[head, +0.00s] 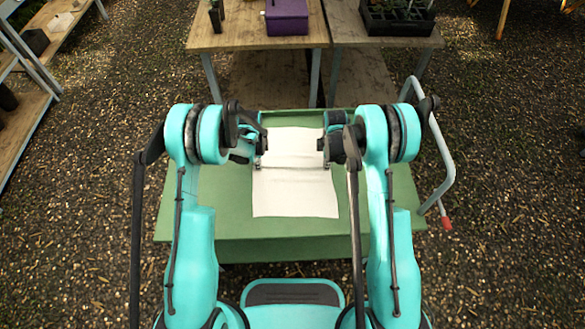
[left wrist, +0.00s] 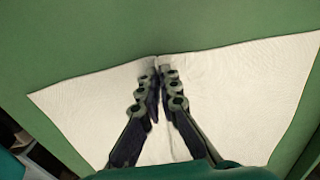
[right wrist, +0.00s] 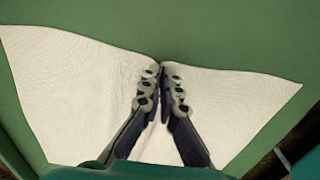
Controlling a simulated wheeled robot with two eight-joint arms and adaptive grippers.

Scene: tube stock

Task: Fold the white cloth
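The white cloth (head: 295,190) lies on the green table top, with a faint line running across it between my two grippers. My left gripper (head: 262,152) is at its left edge and my right gripper (head: 322,152) at its right edge. In the left wrist view, the left fingertips (left wrist: 159,68) are together on the edge of the cloth (left wrist: 235,85), which is puckered between them. In the right wrist view, the right fingertips (right wrist: 162,70) pinch the opposite edge of the cloth (right wrist: 80,90) in the same way.
The green table (head: 225,215) is bare around the cloth. Behind it stand wooden benches with a purple box (head: 287,17) and a black plant tray (head: 398,18). A grey metal handle (head: 440,150) rises at the right. Gravel surrounds the table.

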